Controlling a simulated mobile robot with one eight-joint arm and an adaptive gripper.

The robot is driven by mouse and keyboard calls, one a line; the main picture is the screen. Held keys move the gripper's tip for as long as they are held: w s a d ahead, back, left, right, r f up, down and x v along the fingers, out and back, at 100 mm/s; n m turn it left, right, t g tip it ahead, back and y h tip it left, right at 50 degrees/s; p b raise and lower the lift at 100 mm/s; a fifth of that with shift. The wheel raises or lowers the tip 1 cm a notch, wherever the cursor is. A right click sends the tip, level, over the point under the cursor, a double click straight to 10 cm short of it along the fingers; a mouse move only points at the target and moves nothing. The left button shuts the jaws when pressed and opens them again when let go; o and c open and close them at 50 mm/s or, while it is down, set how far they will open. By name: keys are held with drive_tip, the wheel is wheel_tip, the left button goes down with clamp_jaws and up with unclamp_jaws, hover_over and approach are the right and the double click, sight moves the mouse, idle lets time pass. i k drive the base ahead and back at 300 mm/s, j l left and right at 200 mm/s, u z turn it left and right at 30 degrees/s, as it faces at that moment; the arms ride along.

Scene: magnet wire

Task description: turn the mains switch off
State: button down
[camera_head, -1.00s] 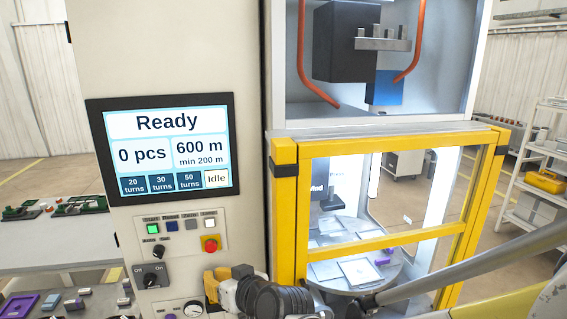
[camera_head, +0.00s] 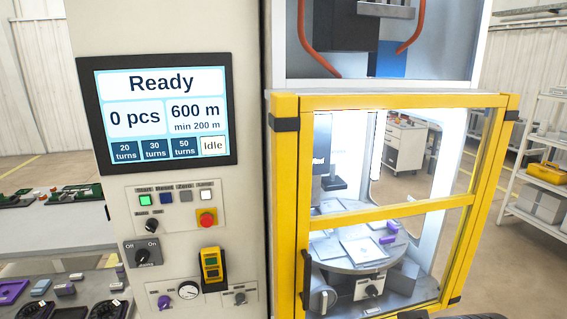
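The mains switch (camera_head: 143,255) is a black rotary knob on a dark grey plate, on the lower left of the beige control panel. Its plate reads "Off" on the left and "On" on the right, with "mains" below. The knob's exact pointing direction is too small to tell. The screen (camera_head: 158,112) above is lit and reads "Ready" and "Idle".
A red emergency button (camera_head: 207,218) and a yellow-black unit (camera_head: 212,266) sit right of the switch. The yellow-framed door (camera_head: 288,200) stands to the right. A table with parts (camera_head: 40,268) lies left.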

sight(142, 256)
drive_tip(key=u, duration=1.3)
